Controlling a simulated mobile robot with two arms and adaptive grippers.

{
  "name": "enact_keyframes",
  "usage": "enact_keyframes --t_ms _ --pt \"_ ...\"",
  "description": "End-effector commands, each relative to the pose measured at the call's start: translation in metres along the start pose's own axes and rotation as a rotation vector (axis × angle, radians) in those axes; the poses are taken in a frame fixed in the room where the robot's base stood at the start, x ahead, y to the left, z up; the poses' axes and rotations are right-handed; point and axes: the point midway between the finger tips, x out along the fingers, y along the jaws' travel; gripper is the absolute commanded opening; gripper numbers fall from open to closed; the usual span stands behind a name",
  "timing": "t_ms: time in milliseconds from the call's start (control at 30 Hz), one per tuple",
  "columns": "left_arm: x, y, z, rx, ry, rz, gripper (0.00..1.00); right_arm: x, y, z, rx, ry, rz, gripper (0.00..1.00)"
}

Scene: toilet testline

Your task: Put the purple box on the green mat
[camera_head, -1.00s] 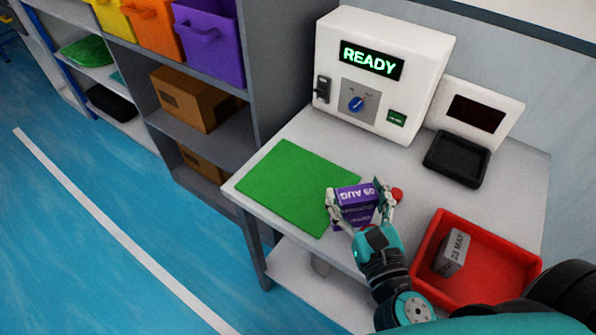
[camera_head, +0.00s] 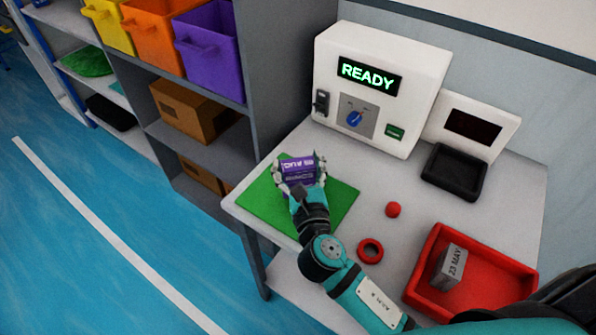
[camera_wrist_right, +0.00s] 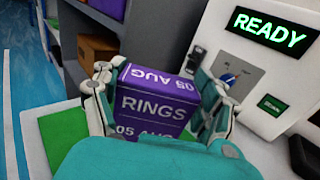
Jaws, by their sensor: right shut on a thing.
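The purple box (camera_head: 298,172) has white lettering and is between the fingers of my right gripper (camera_head: 299,178). In the right wrist view the box (camera_wrist_right: 152,103) reads "RINGS" and "05 AUG", with a finger pressed on each side. The green mat (camera_head: 263,203) lies at the left of the white table. In the head view the box is over the mat; I cannot tell whether it touches it. In the right wrist view part of the mat (camera_wrist_right: 63,138) shows at lower left. My left gripper is not in view.
A white machine (camera_head: 380,88) reading "READY" stands at the back of the table, beside a black tray (camera_head: 454,172). A red ball (camera_head: 393,210), a red ring (camera_head: 370,251) and a red bin (camera_head: 480,300) holding a grey box (camera_head: 450,267) are at the right. Shelves stand left.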

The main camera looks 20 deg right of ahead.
Motion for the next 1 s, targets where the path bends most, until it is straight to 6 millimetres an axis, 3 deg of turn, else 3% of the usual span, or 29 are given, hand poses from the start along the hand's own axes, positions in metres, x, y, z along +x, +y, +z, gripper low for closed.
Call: enact_keyframes --t_ms 100,500,533,700,1000 --pt "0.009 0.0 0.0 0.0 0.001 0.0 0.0 0.0 0.0 -0.021 -0.002 0.002 0.0 0.36" --pt "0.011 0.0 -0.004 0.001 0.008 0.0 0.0 -0.001 0.0 -0.026 -0.001 0.0 0.0 0.36" --pt "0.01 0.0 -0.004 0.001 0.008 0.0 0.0 -0.001 0.0 -0.025 -0.001 0.0 0.0 0.77" --pt "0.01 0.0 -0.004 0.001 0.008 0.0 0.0 -0.001 0.0 -0.025 -0.001 0.001 0.0 0.99" --pt "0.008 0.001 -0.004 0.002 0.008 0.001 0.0 -0.001 0.0 -0.022 0.0 0.0 0.0 1.0"
